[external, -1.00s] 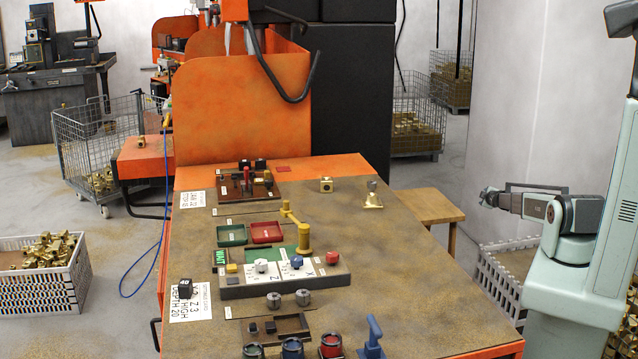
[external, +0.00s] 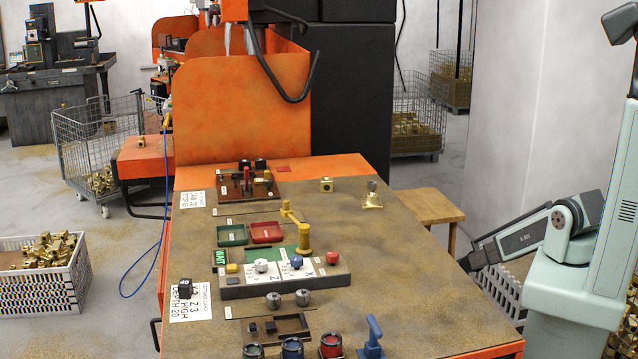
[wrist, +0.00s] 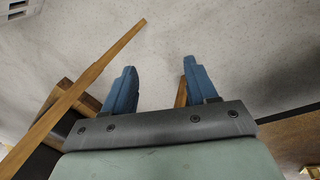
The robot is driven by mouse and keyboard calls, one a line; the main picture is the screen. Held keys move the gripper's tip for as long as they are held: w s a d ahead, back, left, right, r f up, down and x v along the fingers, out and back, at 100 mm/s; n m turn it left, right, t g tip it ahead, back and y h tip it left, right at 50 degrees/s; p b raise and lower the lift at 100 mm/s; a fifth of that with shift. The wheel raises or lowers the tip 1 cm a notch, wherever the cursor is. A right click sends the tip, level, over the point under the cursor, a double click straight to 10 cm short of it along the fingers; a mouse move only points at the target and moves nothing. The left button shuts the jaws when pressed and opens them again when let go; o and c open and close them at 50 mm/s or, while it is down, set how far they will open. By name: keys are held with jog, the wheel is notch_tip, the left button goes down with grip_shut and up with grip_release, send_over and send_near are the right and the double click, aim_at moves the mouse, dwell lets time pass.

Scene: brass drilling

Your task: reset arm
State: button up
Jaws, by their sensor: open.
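My gripper (wrist: 160,68) shows in the wrist view with its two blue fingers wide apart and nothing between them. Beyond the fingers are pale floor and wooden bars. In the external view my arm bends down and left from its shoulder beside the table's right edge. Its dark far end is close to that edge, and I cannot make out the fingers there. The table (external: 420,290) holds the control panel (external: 285,283) with its knobs and yellow lever. A brass part (external: 326,185) and a brass piece with a grey top (external: 372,200) stand at the back right.
A wooden stool (external: 425,205) stands against the table's right side. A pale crate (external: 497,285) is on the floor below my arm. A wooden bar (wrist: 95,75) crosses the left of the wrist view. The table's right part is mostly clear.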

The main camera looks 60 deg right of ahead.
jog(key=s+a+r+m+g, duration=0.1)
jog(key=s+a+r+g, duration=0.1)
jog(key=s+a, duration=0.5)
jog(key=s+a+r+m+g+y, duration=0.1)
jog(key=s+a+r+g, duration=0.2)
jog(key=s+a, duration=0.4)
jog(key=s+a+r+m+g+y, duration=0.1)
jog(key=s+a, duration=0.6)
jog(key=a, duration=1)
jog(key=shift+a+r+g, duration=0.4)
jog(key=shift+r+g, duration=0.3)
jog(key=shift+g, duration=0.1)
